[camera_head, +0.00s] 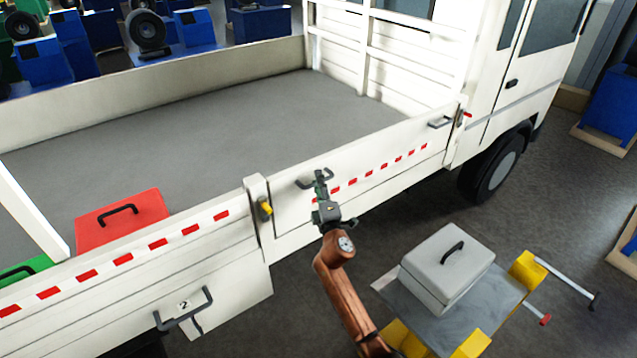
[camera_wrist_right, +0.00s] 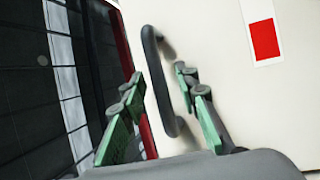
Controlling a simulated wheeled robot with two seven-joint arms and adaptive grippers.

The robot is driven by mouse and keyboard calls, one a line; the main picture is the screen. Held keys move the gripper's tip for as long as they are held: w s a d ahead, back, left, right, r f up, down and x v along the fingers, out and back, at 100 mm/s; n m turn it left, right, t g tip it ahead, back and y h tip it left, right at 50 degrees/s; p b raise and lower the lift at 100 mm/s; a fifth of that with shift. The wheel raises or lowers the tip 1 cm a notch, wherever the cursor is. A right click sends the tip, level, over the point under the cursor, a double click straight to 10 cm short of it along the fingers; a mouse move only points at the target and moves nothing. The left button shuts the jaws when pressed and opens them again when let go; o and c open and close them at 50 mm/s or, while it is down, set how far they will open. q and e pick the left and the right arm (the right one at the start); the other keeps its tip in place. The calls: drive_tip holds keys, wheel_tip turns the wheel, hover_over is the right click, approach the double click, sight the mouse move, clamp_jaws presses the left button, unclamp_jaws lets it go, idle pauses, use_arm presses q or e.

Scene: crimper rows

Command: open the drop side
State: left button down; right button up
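The white drop side (camera_head: 375,165) of the truck bed stands upright, with a row of red dashes along it. A dark bar handle (camera_wrist_right: 163,85) sits at its near end and shows between my fingers in the right wrist view. My right gripper (camera_head: 321,178) is at this handle, its green fingers (camera_wrist_right: 158,88) open on either side of the bar, not visibly closed on it. A second handle (camera_head: 440,122) is at the far end. A yellow latch (camera_head: 265,209) is on the post, and a red latch (camera_head: 467,115) is near the cab. My left gripper is out of view.
A neighbouring side panel (camera_head: 130,285) carries a handle (camera_head: 185,308) and a "2" label. A red case (camera_head: 122,221) and a green case (camera_head: 22,270) are in the bed. A grey case (camera_head: 447,268) rests on a low platform (camera_head: 385,287) at right, close to my right arm.

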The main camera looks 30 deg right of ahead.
clamp_jaws()
idle(0.3)
idle(0.4)
